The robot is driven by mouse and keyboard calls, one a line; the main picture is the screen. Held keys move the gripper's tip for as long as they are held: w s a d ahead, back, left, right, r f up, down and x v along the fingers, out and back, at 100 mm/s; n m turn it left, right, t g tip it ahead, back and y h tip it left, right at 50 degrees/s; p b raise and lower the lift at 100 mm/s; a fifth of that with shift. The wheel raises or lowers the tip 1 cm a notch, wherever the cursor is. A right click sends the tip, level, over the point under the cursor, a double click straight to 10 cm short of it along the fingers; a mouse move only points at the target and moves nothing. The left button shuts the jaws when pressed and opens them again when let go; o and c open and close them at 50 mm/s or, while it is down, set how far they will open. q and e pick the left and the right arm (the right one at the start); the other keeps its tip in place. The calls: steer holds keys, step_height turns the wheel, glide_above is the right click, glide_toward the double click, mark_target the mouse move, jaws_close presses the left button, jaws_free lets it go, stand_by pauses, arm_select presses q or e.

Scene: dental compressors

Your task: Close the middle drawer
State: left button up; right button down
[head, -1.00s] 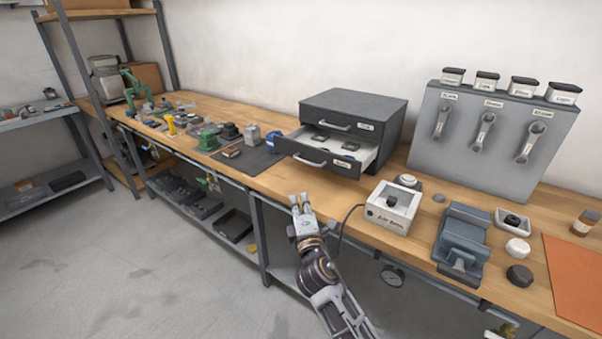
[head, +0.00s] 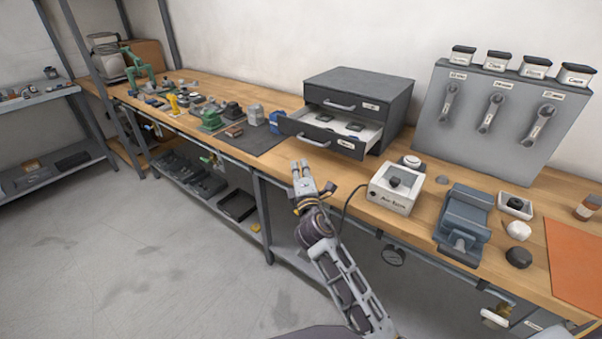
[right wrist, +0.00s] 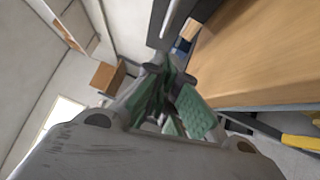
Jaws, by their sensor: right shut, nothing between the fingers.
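A dark grey drawer cabinet (head: 360,88) stands at the back of the wooden bench in the head view. Its upper drawer (head: 345,103) is shut. The drawer below it (head: 322,138) is pulled out, with a light interior holding small dark items and a handle on its dark front. Whether another drawer sits beneath is hidden. My right gripper (head: 302,168) is shut and empty, in front of and below the open drawer's front, apart from it. In the right wrist view its green-padded fingers (right wrist: 165,85) are together, and the bench shows at right. My left gripper is not in view.
A white box (head: 395,190) with a dark knob and cable stands right of my right gripper, near the bench edge. A blue-grey fixture (head: 463,222) lies further right. A dark mat (head: 262,138) with small parts lies left of the cabinet.

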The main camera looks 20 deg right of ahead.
steer(key=w, duration=0.4)
steer(key=shift+w+d+r, duration=0.15)
steer(key=shift+d+r, duration=0.1)
steer(key=shift+r, duration=0.05)
steer(key=shift+w+d+r, duration=0.25)
steer(key=shift+w+d, duration=0.6)
steer(key=shift+d, duration=0.25)
steer(key=shift+w+d+r, duration=0.1)
steer(key=shift+w+d, duration=0.15)
steer(key=shift+d, duration=0.1)
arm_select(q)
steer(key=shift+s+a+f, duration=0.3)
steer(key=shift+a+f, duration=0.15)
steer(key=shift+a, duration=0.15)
arm_select(e)
steer(key=shift+w, duration=0.1)
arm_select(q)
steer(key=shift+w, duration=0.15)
arm_select(e)
steer(key=shift+d, duration=0.1)
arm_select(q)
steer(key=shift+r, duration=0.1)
